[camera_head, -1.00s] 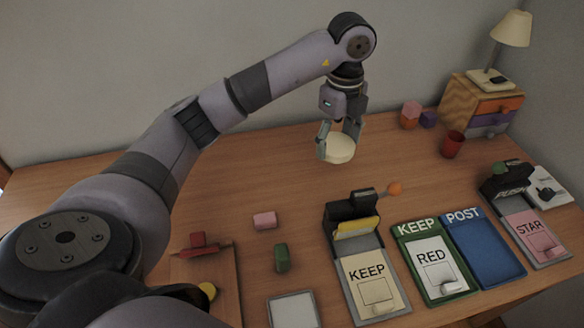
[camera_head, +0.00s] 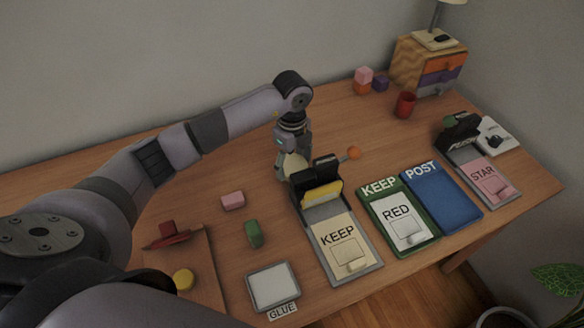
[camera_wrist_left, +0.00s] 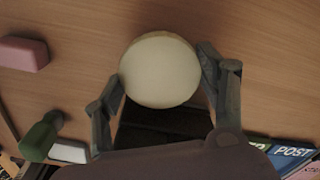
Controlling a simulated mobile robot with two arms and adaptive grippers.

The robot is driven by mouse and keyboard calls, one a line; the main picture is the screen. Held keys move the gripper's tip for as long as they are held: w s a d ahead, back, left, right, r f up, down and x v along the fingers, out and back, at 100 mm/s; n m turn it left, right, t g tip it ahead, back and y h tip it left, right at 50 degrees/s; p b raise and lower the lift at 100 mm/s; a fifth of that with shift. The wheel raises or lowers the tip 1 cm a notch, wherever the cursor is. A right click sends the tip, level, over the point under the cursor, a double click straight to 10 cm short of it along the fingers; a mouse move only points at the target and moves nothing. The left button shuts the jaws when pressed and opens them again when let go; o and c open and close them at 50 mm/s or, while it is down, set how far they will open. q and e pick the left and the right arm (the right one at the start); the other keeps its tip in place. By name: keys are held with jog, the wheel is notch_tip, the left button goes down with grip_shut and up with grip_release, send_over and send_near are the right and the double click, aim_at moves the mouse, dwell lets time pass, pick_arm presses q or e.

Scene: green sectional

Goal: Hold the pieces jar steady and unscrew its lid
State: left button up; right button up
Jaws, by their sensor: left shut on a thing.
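My left gripper (camera_head: 290,172) is shut on a cream round lid (camera_head: 294,164). In the left wrist view the lid (camera_wrist_left: 160,70) shows as a pale disc with a finger on either side of it, and my gripper (camera_wrist_left: 162,82) frames it. In the head view gripper and lid are just behind the black box of the KEEP stand, which partly hides them. I cannot tell whether the lid touches the table. No jar body can be made out under or beside it. My right gripper does not show.
The KEEP stand (camera_head: 345,243) is close in front. The green RED tray (camera_head: 412,238) and blue POST tray (camera_head: 446,200) lie to its right. A pink block (camera_head: 233,200) and a green piece (camera_head: 253,234) lie left. A red cup (camera_head: 405,104) stands behind. The back-left table (camera_head: 235,160) is clear.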

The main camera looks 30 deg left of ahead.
aim_at(292, 165)
pick_arm(q)
jog(key=shift+f, duration=1.55)
jog(key=o, duration=1.3)
notch_tip(292, 165, up, 12)
jog(key=shift+r+b, duration=0.25)
jog(key=shift+b, duration=0.15)
